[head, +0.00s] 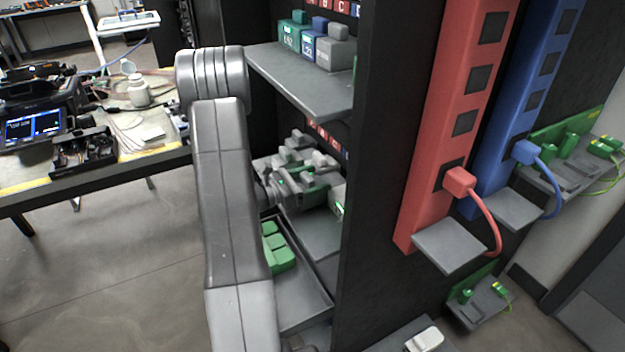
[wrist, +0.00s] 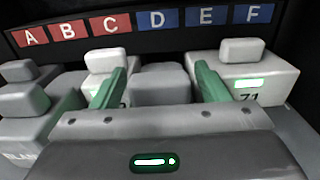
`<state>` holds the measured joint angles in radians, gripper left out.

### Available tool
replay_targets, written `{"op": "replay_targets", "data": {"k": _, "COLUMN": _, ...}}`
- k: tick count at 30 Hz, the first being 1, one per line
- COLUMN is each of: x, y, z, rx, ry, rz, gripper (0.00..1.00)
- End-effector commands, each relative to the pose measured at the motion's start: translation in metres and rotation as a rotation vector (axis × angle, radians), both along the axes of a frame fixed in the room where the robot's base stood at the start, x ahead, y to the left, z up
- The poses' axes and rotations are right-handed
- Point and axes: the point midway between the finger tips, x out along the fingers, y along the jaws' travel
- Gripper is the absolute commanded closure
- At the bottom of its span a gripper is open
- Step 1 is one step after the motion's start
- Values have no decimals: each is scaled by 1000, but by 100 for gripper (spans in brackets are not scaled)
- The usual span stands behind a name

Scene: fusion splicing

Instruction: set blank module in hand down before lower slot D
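In the wrist view a plain grey block (wrist: 160,86), the blank module, sits between the two green fingers of my gripper (wrist: 160,76). The fingers stand wide apart at its sides and appear to hold it. Its lower part is hidden behind my gripper's body. The blue label D (wrist: 158,21) is straight behind and above it. In the head view my gripper (head: 303,186) is at the lower shelf, partly behind my arm; the module cannot be made out there.
A module marked 71 (wrist: 243,76) stands close on the right, and a pale module (wrist: 108,62) on the left. A grey module lettered BLAN (wrist: 32,128) is at far left. Below, a tray holds green blocks (head: 276,250). The upper shelf (head: 300,82) is above.

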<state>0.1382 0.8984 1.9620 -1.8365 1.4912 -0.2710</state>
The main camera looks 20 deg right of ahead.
Motion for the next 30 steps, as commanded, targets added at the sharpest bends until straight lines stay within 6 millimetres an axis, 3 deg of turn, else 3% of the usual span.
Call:
{"op": "replay_targets", "data": {"k": 8, "x": 0, "y": 3, "z": 4, "rx": 0, "ry": 0, "rz": 2, "gripper": 31}}
{"op": "replay_targets", "data": {"k": 24, "x": -11, "y": 89, "z": 4, "rx": 0, "ry": 0, "rz": 6, "gripper": 31}}
{"op": "replay_targets", "data": {"k": 30, "x": -15, "y": 111, "z": 4, "rx": 0, "ry": 0, "rz": 3, "gripper": 31}}
